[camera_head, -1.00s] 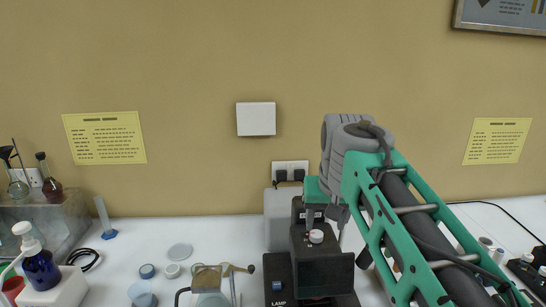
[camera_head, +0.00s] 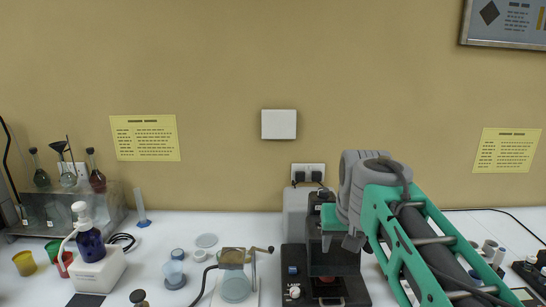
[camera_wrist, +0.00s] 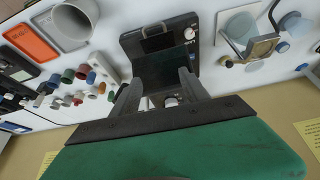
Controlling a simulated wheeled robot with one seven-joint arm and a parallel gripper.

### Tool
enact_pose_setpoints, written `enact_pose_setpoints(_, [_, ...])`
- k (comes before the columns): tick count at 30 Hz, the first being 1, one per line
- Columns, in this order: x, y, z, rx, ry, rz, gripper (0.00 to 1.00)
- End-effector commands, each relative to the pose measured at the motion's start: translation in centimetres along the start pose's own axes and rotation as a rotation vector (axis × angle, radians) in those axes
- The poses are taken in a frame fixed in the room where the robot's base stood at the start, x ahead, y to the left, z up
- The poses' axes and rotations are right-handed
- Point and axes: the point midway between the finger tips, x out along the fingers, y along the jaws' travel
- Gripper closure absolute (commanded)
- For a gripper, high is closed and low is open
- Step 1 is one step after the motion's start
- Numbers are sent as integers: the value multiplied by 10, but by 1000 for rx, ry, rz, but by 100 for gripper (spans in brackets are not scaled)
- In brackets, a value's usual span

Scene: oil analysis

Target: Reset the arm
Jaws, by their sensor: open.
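My arm (camera_head: 425,245) comes in from the lower right in the head view, with a grey wrist and green frame. My gripper (camera_wrist: 158,90) shows in the wrist view with its two dark fingers apart, open, and nothing held between them. In the wrist view the fingers reach toward a black lamp instrument (camera_wrist: 160,48) with a dark recess. The instrument also stands on the table in the head view (camera_head: 348,264), below and left of the wrist. The fingertips cannot be made out in the head view. I cannot tell whether the fingers touch the instrument.
A hinged metal device (camera_head: 232,257) stands left of the instrument. A blue pump bottle (camera_head: 90,244) and flasks (camera_head: 96,180) are farther left. Several small coloured vials (camera_wrist: 82,75), a grey cup (camera_wrist: 72,22) and an orange tray (camera_wrist: 30,42) lie on the instrument's other side. The wall (camera_head: 230,60) is behind.

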Motion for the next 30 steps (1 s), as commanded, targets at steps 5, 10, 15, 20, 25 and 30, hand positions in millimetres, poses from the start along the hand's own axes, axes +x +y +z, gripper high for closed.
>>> enact_pose_setpoints(5, [32,-2,29,-27,-45,-2,47])
enact_pose_setpoints(10, [65,-6,80,-63,-101,-12,47])
enact_pose_setpoints(15, [90,-6,151,-92,-160,-29,47])
enact_pose_setpoints(20, [99,-1,226,-101,-212,-42,47])
enact_pose_setpoints(25, [79,5,226,-82,-135,-38,47])
enact_pose_setpoints(30, [77,7,225,-75,-127,-35,47])
